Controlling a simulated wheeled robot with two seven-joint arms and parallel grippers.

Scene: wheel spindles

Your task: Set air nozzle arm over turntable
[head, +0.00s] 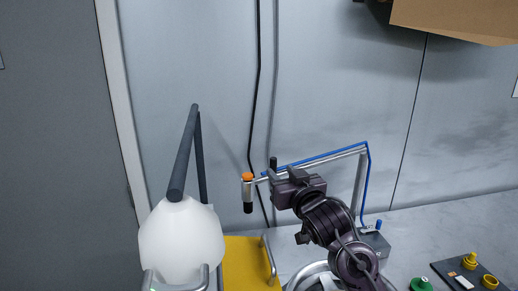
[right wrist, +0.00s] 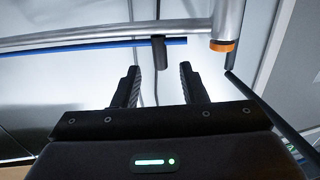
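The air nozzle arm (head: 318,159) is a silver bar with a blue hose, running left from an upright post (head: 359,185) on a grey base block (head: 375,243). Its orange-collared dark nozzle (head: 247,192) hangs at the left end. My right gripper (head: 279,177) is at the bar near that end. In the right wrist view the fingers (right wrist: 160,84) are apart and empty; a dark peg (right wrist: 158,52) on the bar (right wrist: 90,37) lies beyond the gap between them. A round silver rim (head: 300,276), perhaps the turntable, is mostly hidden below my right arm.
A brown box (head: 455,18) is overhead at the top right. A grey wall (head: 330,80) with hanging cables stands behind. The grey bench top (head: 440,228) is clear behind the panel.

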